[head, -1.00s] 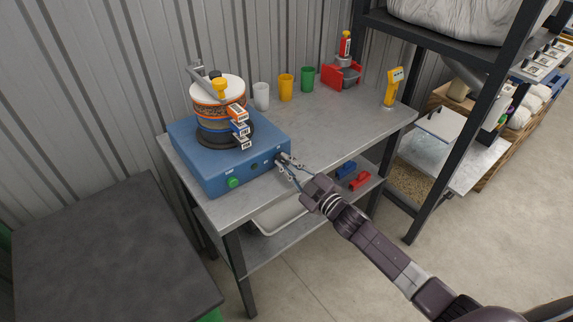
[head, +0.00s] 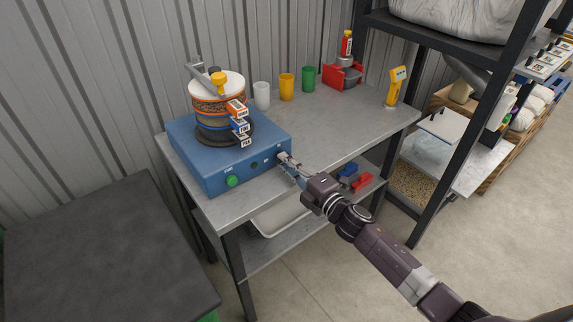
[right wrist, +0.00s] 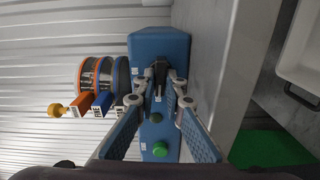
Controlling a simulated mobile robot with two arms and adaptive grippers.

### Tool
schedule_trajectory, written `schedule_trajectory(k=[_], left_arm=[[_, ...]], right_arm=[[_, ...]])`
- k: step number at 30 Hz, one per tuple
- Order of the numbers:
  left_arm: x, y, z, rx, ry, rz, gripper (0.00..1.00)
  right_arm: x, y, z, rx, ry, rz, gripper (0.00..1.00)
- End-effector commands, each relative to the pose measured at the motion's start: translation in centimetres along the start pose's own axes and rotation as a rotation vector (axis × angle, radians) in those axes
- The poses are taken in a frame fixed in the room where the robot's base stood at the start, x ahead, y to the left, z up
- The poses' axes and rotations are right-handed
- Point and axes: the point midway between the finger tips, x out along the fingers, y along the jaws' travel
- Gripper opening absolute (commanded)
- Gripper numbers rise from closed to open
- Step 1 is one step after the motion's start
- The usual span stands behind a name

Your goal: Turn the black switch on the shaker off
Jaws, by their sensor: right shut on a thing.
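The shaker is a blue box (head: 205,172) on the metal bench, with a stack of sieves (head: 217,100) on top and a green button (head: 232,181) on its front. In the right wrist view the blue housing (right wrist: 158,43) is straight ahead. The black switch (right wrist: 159,68) sticks out of the front panel between my fingertips; in the head view my fingers hide it. My right gripper (head: 283,157) is at the right end of the front panel, shut on the switch. My left gripper is in neither view.
A red device (head: 343,75) and a yellow handheld one (head: 396,86) are farther right on the bench (head: 340,122). A dark table (head: 105,240) is at left. A shelf rack is at right.

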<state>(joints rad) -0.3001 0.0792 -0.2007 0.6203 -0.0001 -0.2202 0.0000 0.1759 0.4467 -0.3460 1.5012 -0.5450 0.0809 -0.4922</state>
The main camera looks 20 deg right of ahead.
Motion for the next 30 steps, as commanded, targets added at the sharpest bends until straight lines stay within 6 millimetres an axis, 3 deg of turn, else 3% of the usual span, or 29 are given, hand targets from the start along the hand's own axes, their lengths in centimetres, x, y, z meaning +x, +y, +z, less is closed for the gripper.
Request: schedule_trajectory(k=[21,22,26,30], left_arm=[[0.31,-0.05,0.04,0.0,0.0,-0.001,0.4],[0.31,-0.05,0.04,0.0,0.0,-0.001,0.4],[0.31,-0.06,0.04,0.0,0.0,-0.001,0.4],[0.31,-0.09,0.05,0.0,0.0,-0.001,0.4]], right_arm=[[-0.04,-0.22,-0.1,-0.074,0.002,-0.003,0.0],[-0.04,-0.22,-0.1,-0.074,0.002,-0.003,0.12],[-0.03,-0.19,-0.07,-0.074,0.001,-0.002,0.26],[-0.02,-0.13,-0.05,-0.073,0.001,-0.002,0.28]])
